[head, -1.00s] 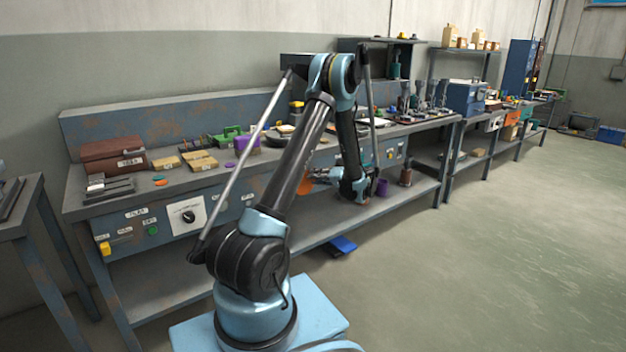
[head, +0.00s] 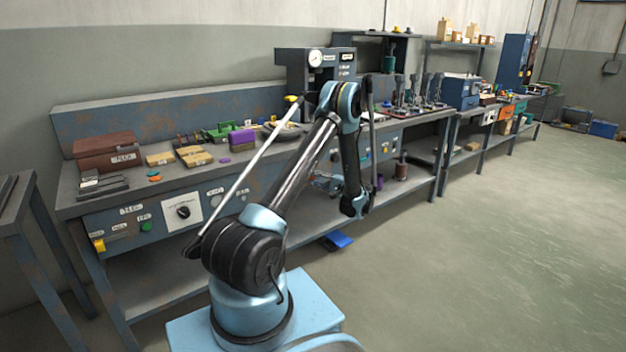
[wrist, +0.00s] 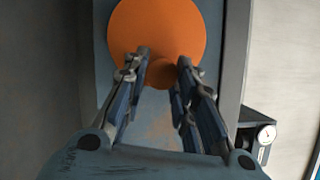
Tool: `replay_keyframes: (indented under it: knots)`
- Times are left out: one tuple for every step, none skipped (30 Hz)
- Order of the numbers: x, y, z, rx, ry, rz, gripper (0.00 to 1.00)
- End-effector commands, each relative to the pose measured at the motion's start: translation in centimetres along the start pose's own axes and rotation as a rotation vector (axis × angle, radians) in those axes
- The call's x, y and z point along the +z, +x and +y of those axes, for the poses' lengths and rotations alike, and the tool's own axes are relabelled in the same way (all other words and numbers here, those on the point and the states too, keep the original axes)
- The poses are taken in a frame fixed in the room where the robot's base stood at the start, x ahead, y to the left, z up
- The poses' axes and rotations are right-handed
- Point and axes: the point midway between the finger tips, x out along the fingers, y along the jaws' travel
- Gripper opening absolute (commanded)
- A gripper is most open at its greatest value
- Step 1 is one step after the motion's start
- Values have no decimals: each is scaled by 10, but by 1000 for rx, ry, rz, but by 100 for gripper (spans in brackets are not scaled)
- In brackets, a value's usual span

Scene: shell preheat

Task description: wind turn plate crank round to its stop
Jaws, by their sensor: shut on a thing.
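In the wrist view an orange disc (wrist: 155,25), which looks like the turn plate crank, stands in front of a blue-grey panel. A small round orange knob (wrist: 162,76) sticks out at its lower edge. My gripper (wrist: 164,58) has its two fingers on either side of the knob and is shut on it. The exact contact is partly hidden by the fingers. In the head view my arm hides the orange disc and most of my gripper near the bench front.
A press-like unit with a gauge (head: 315,58) stands on the bench behind my arm. A blue pedal (head: 338,241) lies on the floor under the bench. Boxes and tools crowd the bench top. The floor to the right is clear.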

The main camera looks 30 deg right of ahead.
Motion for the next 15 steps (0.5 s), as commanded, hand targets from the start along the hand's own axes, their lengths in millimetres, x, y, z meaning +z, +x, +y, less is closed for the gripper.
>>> replay_keyframes:
  knots:
    - [0,0,2,-6,17,1,2]
    - [0,0,2,-10,27,1,2]
    - [0,0,3,-15,38,1,2]
    - [0,0,3,-18,46,1,2]
    - [0,0,3,-21,53,1,2]
    - [-1,0,4,-25,60,1,2]
    - [-1,0,4,-26,64,1,2]
    - [-1,0,4,-28,68,1,2]
    - [-1,0,4,-29,73,2,2]
    - [-1,0,5,-30,75,2,2]
    - [-1,-1,5,-30,78,2,2]
    - [-1,-1,5,-31,79,2,2]
    - [-1,-1,5,-31,80,2,2]
    - [-1,-1,5,-31,81,2,2]
    - [-1,-1,5,-31,81,2,2]
